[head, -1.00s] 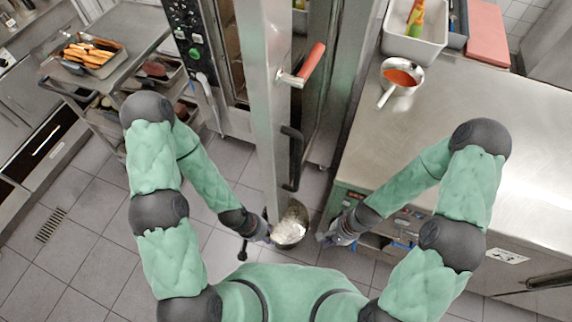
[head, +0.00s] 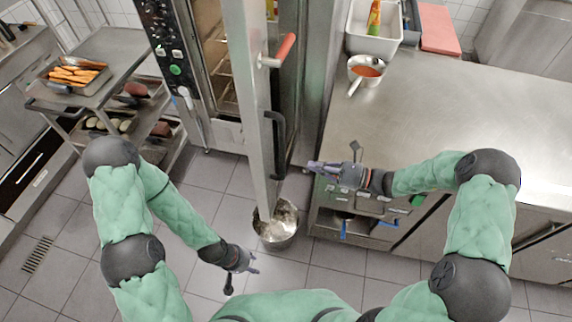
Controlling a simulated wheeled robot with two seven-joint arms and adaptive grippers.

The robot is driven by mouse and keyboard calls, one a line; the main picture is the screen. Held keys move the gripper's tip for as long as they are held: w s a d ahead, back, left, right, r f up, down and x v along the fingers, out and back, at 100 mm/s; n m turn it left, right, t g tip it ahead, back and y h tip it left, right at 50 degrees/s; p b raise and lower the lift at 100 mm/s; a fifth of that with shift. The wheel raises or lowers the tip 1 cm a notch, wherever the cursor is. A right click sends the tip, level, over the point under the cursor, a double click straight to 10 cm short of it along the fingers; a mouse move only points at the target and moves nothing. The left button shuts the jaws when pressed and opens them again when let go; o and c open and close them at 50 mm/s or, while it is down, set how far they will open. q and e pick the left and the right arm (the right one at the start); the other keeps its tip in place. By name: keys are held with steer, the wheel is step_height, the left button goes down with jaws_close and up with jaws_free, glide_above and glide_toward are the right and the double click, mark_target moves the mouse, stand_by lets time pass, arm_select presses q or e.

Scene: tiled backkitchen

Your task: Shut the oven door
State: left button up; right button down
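The oven door (head: 243,95) stands open, seen nearly edge-on, jutting from the oven toward me. It has a red-tipped handle (head: 280,52) and a black bar handle (head: 275,145) on its right face. The oven (head: 210,40) shows its lit inside and racks left of the door. My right gripper (head: 318,165) is to the right of the door, near the black bar and apart from it; its fingers look spread, with nothing between them. My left gripper (head: 249,262) is low on the left, clear of the door, and its fingers look apart and empty.
A metal pot (head: 277,226) is on the floor by the door's lower end. A steel counter (head: 440,110) at right bears a pan of red sauce (head: 366,72) and a white bin (head: 374,28). A trolley (head: 100,90) with trays stands left. Tiled floor at lower left is free.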

mark_target(263, 155)
steer(key=b+x, duration=0.2)
steer(key=x, duration=1.1)
steer(key=shift+w+a+f, duration=0.1)
steer(key=shift+a+f, duration=0.05)
steer(key=shift+a, duration=0.2)
steer(key=shift+a, duration=0.1)
